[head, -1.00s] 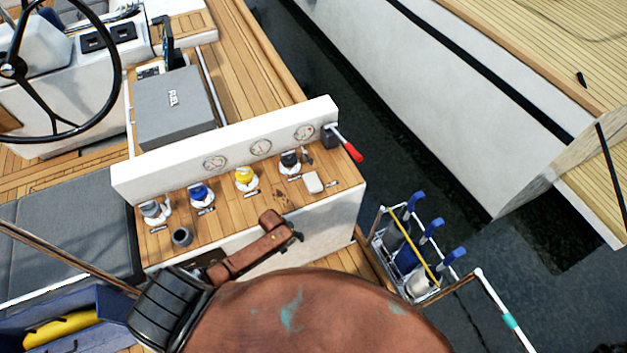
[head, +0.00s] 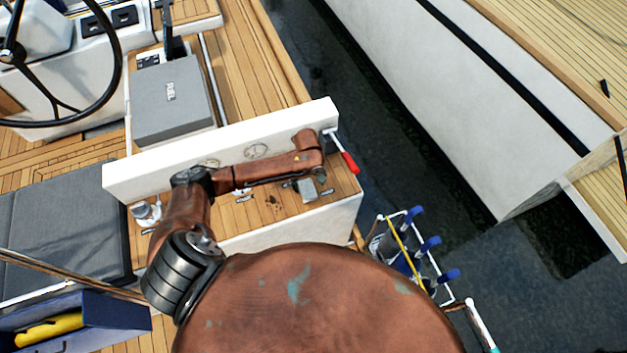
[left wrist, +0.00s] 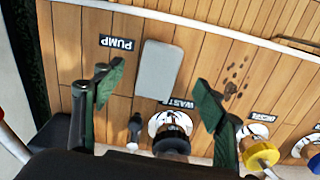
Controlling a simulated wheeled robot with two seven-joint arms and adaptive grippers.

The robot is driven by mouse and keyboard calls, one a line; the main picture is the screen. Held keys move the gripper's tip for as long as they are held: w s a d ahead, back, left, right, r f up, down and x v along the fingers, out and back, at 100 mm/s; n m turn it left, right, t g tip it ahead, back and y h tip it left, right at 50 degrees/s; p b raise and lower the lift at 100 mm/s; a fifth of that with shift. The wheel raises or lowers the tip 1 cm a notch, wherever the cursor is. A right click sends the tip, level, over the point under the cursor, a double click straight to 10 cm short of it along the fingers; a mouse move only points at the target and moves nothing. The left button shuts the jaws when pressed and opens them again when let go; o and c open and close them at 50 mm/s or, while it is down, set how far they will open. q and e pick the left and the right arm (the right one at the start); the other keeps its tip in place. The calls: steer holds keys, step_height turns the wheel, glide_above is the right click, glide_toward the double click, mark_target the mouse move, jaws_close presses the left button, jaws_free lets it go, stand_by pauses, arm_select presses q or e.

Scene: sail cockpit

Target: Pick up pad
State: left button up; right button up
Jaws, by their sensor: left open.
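The pad is a small light grey block with rounded corners. In the head view the pad (head: 307,190) lies on the wooden console top near its right end. In the left wrist view the pad (left wrist: 158,70) lies between the PUMP and WASTE labels. My left gripper (left wrist: 158,76) is open, with its green-padded fingers apart on either side of the pad in the picture and nothing between them. In the head view my left gripper (head: 319,174) is small and dark above the pad, partly hidden by my arm. My right gripper is out of view.
A black-topped valve (left wrist: 171,132) stands beside the pad, with a yellow valve (left wrist: 259,152) to its right. The white gauge panel (head: 150,172) rises behind, with a red-handled lever (head: 349,162) at its right end. A grey FUEL box (head: 172,98) stands beyond.

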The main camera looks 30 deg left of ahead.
mark_target(309, 192)
arm_select(q)
steer(key=shift+w+a+f, duration=0.1)
steer(key=shift+w+f, duration=0.05)
steer(key=shift+f, duration=0.65)
steer(key=shift+s+f, duration=0.35)
steer(key=shift+f, duration=0.3)
steer(key=f, duration=0.3)
steer(key=shift+w, duration=0.2)
steer(key=shift+f, duration=0.75)
steer(key=c, duration=1.1)
steer(key=shift+c, duration=0.2)
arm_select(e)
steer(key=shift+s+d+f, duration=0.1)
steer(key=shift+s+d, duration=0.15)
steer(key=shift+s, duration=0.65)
